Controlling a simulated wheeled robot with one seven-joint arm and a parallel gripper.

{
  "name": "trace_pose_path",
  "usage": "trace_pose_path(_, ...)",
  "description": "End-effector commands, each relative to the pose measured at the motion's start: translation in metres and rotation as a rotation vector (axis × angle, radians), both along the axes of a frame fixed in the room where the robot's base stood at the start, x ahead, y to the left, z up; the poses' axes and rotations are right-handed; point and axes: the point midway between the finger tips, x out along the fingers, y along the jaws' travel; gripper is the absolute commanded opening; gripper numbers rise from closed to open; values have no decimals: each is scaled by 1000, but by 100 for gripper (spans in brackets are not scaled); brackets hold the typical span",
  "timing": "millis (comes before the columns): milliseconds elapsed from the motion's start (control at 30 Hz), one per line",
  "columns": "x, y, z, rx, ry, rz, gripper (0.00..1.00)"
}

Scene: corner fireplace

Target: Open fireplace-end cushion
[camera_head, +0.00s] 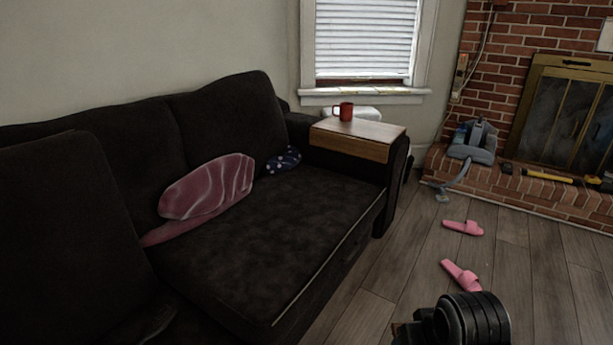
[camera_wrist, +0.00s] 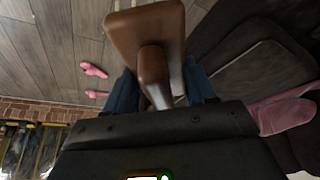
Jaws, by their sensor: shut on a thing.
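The fireplace-end seat cushion (camera_head: 270,240) is dark brown and lies flat on the dark sofa, with a pale piping line along its front edge. In the wrist view the sofa seat (camera_wrist: 255,75) shows at the right. My gripper (camera_wrist: 158,82) has blue fingers shut on a brown, glossy, wood-like object (camera_wrist: 146,30) with a broad slab and a rounded stem. The gripper is apart from the cushion, over the floor side in the wrist view. The head view does not show the fingers or the held object.
A pink patterned pillow (camera_head: 207,187) and a dark blue spotted cloth (camera_head: 284,160) lie on the seat. A red mug (camera_head: 345,111) stands on a wooden armrest tray (camera_head: 355,137). Pink slippers (camera_head: 463,227) lie on the floor. A vacuum (camera_head: 472,145) stands on the brick hearth (camera_head: 530,190).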

Motion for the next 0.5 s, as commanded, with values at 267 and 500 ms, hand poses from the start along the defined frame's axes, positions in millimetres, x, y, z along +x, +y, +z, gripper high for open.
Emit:
trace_pose_path(267,-8,0,38,0,2,0,26)
trace_pose_path(500,-15,0,56,0,2,0,26)
